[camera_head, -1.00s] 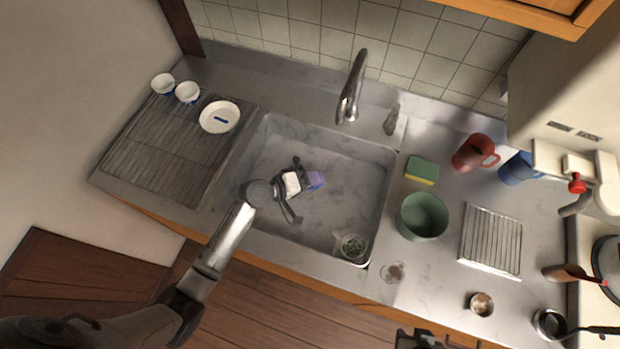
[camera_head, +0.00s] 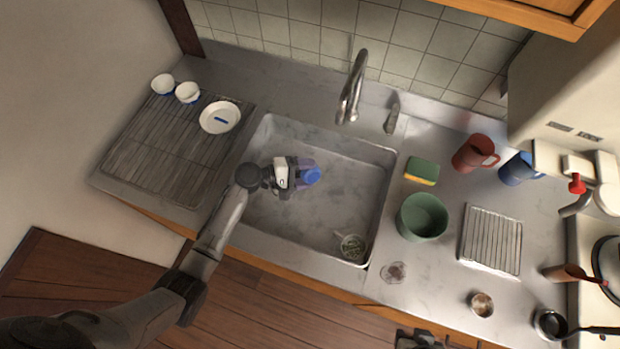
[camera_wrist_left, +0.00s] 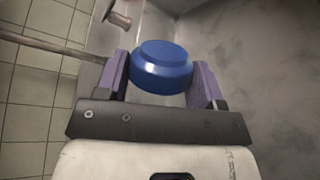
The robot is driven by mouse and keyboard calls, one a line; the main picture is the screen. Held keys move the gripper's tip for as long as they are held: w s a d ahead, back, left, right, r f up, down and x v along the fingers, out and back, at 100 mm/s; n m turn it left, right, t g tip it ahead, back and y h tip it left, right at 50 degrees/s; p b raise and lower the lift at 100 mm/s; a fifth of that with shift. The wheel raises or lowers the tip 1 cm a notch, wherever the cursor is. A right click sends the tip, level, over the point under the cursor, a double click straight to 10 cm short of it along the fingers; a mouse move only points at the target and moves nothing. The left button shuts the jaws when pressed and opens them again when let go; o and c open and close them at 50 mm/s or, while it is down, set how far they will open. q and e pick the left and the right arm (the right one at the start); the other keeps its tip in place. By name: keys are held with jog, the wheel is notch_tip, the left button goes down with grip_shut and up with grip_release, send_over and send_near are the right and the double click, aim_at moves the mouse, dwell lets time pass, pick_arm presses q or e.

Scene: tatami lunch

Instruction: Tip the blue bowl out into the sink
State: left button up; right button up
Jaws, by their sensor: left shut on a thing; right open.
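My left gripper (camera_head: 303,174) is over the left-middle part of the sink (camera_head: 345,190), its fingers pointing right. It is shut on the blue bowl (camera_head: 312,176), which shows as a small blue shape at the fingertips. In the left wrist view the blue bowl (camera_wrist_left: 161,66) sits between the two purple finger pads, with its outer side and base facing the camera. Its opening is hidden there, so I cannot see its contents. My right gripper (camera_head: 422,340) is open at the bottom edge of the head view, partly cut off and away from the counter things.
A small strainer (camera_head: 352,246) lies in the sink's front right corner. The faucet (camera_head: 352,90) reaches over the back. A green pot (camera_head: 423,217), sponge (camera_head: 422,171) and red mug (camera_head: 475,153) stand to the right. White bowls and a plate (camera_head: 220,117) are on the left drying rack (camera_head: 165,155).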

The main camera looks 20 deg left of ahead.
pick_arm(q)
jog(key=shift+w+a+f+n+h+b, duration=0.15)
jog(key=shift+n+h, duration=0.2)
jog(key=shift+n, duration=0.45)
jog(key=shift+w+a+f+n+h+b, duration=0.1)
jog(key=shift+a+f+n+h, duration=0.15)
jog(key=shift+n, duration=0.55)
jog(key=shift+w+a+f+n+h+b, duration=0.15)
jog(key=shift+n+h, duration=0.25)
jog(key=shift+n, duration=0.4)
jog(key=shift+n, duration=0.3)
